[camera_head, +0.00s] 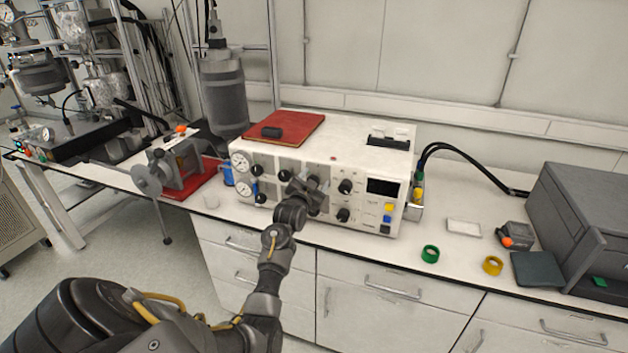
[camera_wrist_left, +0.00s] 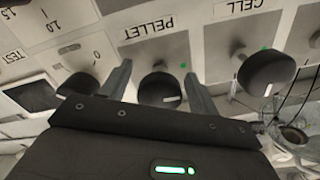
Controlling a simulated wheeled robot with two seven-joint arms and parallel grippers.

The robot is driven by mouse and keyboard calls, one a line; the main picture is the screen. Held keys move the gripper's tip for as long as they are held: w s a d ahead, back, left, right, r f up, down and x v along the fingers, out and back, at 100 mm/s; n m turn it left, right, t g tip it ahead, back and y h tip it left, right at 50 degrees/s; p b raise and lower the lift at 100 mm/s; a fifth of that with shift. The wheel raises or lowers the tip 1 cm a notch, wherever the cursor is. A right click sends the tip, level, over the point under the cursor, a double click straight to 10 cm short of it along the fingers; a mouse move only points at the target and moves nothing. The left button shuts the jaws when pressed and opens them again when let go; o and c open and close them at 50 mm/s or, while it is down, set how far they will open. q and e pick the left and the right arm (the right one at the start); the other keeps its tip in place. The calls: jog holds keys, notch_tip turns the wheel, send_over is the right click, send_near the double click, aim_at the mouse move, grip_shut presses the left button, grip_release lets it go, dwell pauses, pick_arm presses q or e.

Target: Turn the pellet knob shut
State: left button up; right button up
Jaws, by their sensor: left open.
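The black pellet knob (camera_wrist_left: 160,88) sits on the front panel of the white instrument (camera_head: 350,158), under an upside-down "PELLET" label in the left wrist view. A white line on the knob points to the lower right in that picture. A green dot shows on the panel at the knob's upper right. My left gripper (camera_wrist_left: 160,86) is open, with one finger on each side of the knob; I cannot tell whether they touch it. In the head view my left gripper (camera_head: 308,190) is at the panel and hides part of it. My right gripper is not in view.
In the left wrist view the cell knob (camera_wrist_left: 266,72) and another black knob (camera_wrist_left: 78,85) flank the pellet knob closely. A red book (camera_head: 290,125) lies on the instrument.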

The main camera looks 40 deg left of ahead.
pick_arm(q)
jog(key=c, duration=1)
jog(key=shift+o, duration=0.2)
jog(key=shift+m, duration=0.3)
jog(key=m, duration=0.3)
jog(key=shift+m, duration=0.4)
jog(key=m, duration=0.4)
jog(key=shift+r, duration=0.1)
jog(key=m, duration=0.5)
jog(key=shift+r+m, duration=0.1)
jog(key=shift+m, duration=2.3)
